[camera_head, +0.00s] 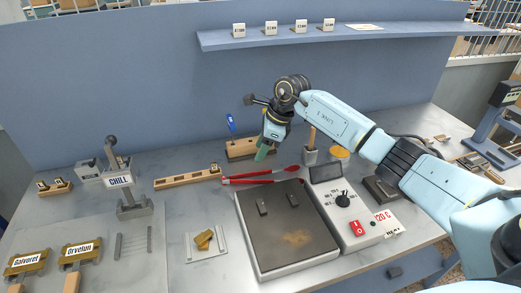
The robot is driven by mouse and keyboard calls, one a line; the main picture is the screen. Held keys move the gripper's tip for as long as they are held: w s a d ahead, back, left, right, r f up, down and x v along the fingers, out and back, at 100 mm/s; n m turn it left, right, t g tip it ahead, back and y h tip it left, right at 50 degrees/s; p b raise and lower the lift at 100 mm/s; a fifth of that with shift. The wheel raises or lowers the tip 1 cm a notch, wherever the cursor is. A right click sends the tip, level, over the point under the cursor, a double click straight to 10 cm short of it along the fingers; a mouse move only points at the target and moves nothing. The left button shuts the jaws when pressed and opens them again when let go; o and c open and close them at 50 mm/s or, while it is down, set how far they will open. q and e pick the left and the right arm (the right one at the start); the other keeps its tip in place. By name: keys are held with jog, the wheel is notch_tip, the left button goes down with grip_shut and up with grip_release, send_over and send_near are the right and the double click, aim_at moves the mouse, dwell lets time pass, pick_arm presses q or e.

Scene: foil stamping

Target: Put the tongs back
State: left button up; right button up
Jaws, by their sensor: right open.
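The red-handled tongs (262,177) lie behind the dark hot plate (290,235), with their grips toward the right and left of centre along its back edge. My right gripper (263,153) hangs just above and behind the tongs, its green tip pointing down. It is open and appears apart from the tongs, with nothing seen in it. A wooden holder (238,150) with a blue-handled tool (231,124) stands just left of the gripper. My left gripper is not in view.
The control box (345,212) with a red switch is right of the plate. A wooden-handled tool in a grey holder (310,156) stands right of the gripper.

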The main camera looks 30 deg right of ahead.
jog(key=v, duration=1.1)
